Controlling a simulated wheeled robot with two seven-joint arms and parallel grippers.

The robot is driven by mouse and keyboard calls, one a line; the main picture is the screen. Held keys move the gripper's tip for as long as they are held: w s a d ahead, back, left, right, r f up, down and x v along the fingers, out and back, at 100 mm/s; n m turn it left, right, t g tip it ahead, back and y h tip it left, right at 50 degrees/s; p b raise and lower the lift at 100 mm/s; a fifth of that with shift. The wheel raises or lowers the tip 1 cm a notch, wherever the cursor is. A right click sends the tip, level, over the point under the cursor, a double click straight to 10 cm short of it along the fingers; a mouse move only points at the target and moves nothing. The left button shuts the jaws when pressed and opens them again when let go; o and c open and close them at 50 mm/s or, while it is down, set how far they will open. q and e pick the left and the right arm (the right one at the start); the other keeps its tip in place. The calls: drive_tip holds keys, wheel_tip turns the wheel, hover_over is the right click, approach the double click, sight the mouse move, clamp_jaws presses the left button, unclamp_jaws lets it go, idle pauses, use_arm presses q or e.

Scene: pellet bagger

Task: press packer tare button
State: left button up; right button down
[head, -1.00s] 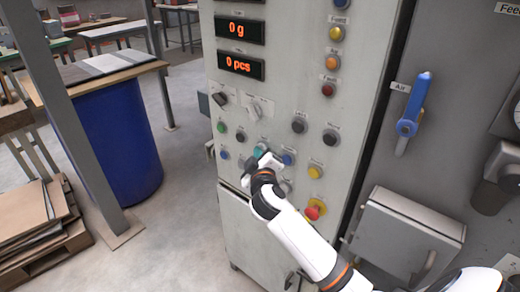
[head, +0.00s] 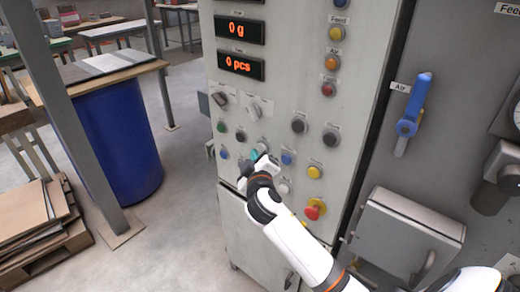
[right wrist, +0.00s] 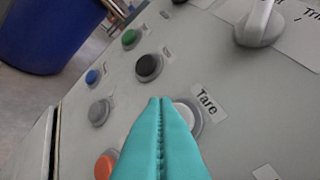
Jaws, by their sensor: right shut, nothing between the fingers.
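The tare button (right wrist: 187,114) is a pale round button in a grey ring, with a "Tare" label (right wrist: 207,103) beside it in the right wrist view. My right gripper (right wrist: 160,101) has teal fingers shut together and empty. Its tips overlap the left part of the button in that view; I cannot tell whether they touch it. In the head view my right gripper (head: 254,156) is at the lower left part of the control panel (head: 290,85), and its fingertips are small and partly hidden. My left gripper is not in view.
Near the fingers are a black button (right wrist: 148,67), a green button (right wrist: 130,38), a blue button (right wrist: 93,77) and an orange button (right wrist: 105,165). A red emergency knob (head: 315,209) is close to my right arm. The displays (head: 240,30) read 0 g and 0 pcs.

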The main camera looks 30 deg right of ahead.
drive_tip(key=s+a, duration=0.2)
drive_tip(key=a, duration=0.3)
drive_tip(key=shift+a, duration=0.35)
idle(0.7)
drive_tip(key=s+a+f+g+y, duration=0.1)
drive_tip(key=s+f+g+y, duration=0.15)
drive_tip(key=f, duration=0.95)
drive_tip(key=s+a+f+n+g+y, duration=0.15)
drive_tip(key=s+f, duration=0.25)
drive_tip(key=f, duration=0.9)
drive_tip(key=s+a+f+g+y, duration=0.1)
drive_tip(key=s+f+g, duration=0.2)
drive_tip(key=f, duration=0.9)
drive_tip(key=s+f+m+g+y, duration=0.2)
drive_tip(key=s+f+g, duration=0.2)
drive_tip(key=s+f, duration=1.3)
drive_tip(key=s+f+m+g, duration=0.1)
drive_tip(key=s+f, duration=0.2)
drive_tip(key=s, duration=0.8)
drive_tip(key=s+f+m+g, duration=0.1)
drive_tip(key=s+f+g, duration=0.1)
drive_tip(key=s, duration=1)
drive_tip(key=shift+d+f+g, duration=0.2)
drive_tip(key=shift+f+g, duration=0.1)
drive_tip(key=shift+f, duration=0.1)
